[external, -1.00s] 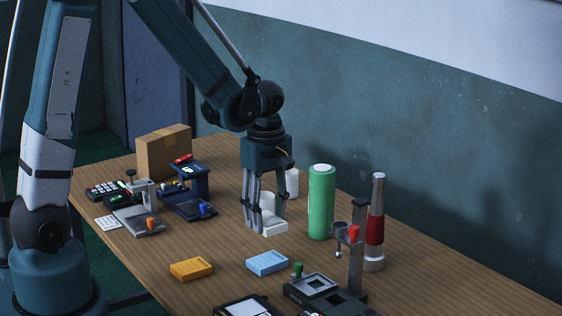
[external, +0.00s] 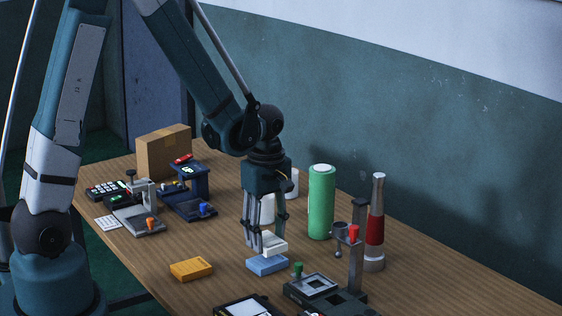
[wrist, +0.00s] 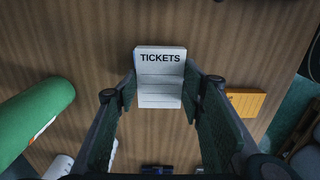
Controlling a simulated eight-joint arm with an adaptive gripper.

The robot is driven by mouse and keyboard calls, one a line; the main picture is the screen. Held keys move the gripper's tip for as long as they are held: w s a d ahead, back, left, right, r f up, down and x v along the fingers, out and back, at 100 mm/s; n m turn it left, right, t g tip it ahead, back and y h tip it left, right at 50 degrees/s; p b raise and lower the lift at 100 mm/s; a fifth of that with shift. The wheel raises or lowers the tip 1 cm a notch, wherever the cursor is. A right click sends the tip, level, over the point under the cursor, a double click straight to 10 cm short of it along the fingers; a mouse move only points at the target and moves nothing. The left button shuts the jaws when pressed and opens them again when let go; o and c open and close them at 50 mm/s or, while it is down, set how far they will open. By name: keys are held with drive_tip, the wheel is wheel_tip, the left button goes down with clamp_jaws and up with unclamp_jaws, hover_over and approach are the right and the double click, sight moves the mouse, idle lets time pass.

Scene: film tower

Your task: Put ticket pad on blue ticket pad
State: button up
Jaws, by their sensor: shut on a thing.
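The white ticket pad (external: 273,242) is held between the fingers of my gripper (external: 264,246), roughly level. In the wrist view the white pad (wrist: 160,78) shows the word TICKETS, with a finger on each side. The blue ticket pad (external: 268,266) lies flat on the table right under the white pad, which partly covers it. I cannot tell whether the two pads touch.
A yellow-orange pad (external: 191,269) lies left of the blue pad. A green cylinder (external: 321,203) stands to the right, behind. A dark device with a post (external: 356,266) stands close at front right, beside a red-and-silver bottle-like object (external: 375,226). A cardboard box (external: 164,152) is at the back.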

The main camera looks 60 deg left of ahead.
sight(267, 240)
drive_tip(key=shift+f+b, duration=0.3)
drive_tip(key=shift+f, duration=1.4)
drive_tip(key=shift+f, duration=0.15)
drive_tip(key=o, duration=0.9)
drive_tip(key=shift+r, duration=0.2)
drive_tip(key=shift+r+p, duration=1.1)
drive_tip(key=shift+r, duration=4.85)
